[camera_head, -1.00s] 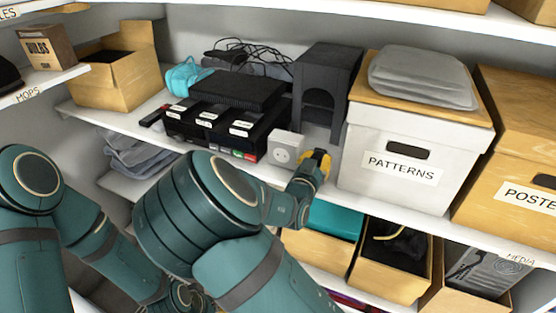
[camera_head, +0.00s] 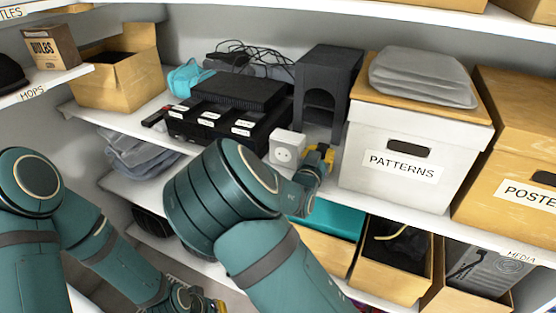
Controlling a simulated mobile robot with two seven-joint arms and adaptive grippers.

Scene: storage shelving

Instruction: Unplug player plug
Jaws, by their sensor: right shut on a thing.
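A white socket block (camera_head: 287,147) stands on the middle shelf with a round outlet facing me. My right gripper (camera_head: 321,155), with yellow fingers, is at the right side of the block. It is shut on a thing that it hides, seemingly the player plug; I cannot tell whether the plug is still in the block. A flat black player (camera_head: 237,92) lies on top of a black unit with white labels (camera_head: 208,122), left of the block. My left gripper (camera_head: 213,303) is low at the bottom edge, partly cut off, and its opening is unclear.
A white PATTERNS box (camera_head: 372,182) stands close to the right of my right gripper. A dark speaker-like box (camera_head: 323,75) is behind it. Black cables (camera_head: 252,52) lie at the back. Open cardboard boxes (camera_head: 380,277) are on the shelf below.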

